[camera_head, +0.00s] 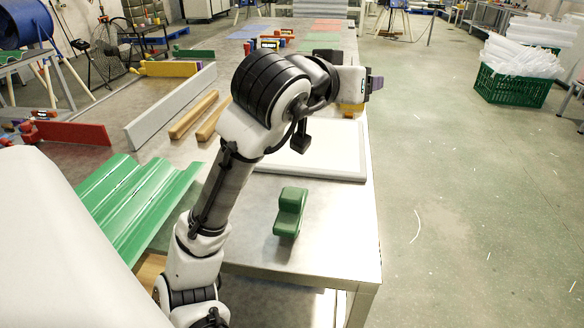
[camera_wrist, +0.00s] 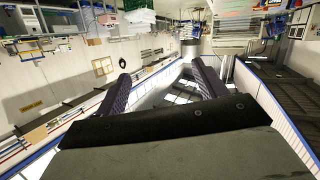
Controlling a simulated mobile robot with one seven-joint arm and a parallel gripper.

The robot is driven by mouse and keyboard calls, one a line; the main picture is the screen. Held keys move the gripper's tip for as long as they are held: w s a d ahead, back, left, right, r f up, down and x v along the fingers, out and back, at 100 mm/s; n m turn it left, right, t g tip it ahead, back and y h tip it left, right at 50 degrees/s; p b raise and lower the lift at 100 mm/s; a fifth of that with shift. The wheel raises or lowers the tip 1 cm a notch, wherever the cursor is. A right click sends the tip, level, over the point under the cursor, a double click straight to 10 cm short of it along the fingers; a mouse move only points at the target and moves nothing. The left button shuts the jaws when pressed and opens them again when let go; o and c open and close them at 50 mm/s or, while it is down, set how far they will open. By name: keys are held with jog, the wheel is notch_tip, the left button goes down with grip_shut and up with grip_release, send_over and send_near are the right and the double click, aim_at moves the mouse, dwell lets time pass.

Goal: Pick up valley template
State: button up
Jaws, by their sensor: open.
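A green block with a stepped, curved outline (camera_head: 290,212) lies alone on the near part of the metal table (camera_head: 330,235). It looks like the valley template, though no label shows. My gripper (camera_head: 376,83) is raised over the far right side of the table, well beyond and above the green block, pointing right. In the wrist view my gripper (camera_wrist: 160,72) has its two dark purple fingers spread apart with nothing between them. The green block does not show in the wrist view.
A green corrugated sheet (camera_head: 135,205) lies at the left. A pale flat panel (camera_head: 320,152) lies behind the green block. Two wooden rods (camera_head: 193,116) and a long grey bar (camera_head: 172,105) lie left of my arm. The table around the block is clear.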

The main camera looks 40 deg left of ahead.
jog(key=s+a+f+n+g, duration=0.1)
jog(key=s+a+f+g, duration=0.15)
jog(key=f, duration=0.25)
jog(key=s+a+f+n+g, duration=0.1)
jog(key=s+f+g, duration=0.1)
jog(key=f+g, duration=0.25)
jog(key=g, duration=0.4)
send_near(288, 196)
jog(key=shift+n, duration=0.4)
jog(key=b+x, duration=0.1)
jog(key=x, duration=0.7)
jog(key=shift+d, duration=0.1)
jog(key=shift+x, duration=3.2)
jog(key=shift+w+d, duration=0.1)
jog(key=shift+d, duration=0.05)
jog(key=c, duration=1.2)
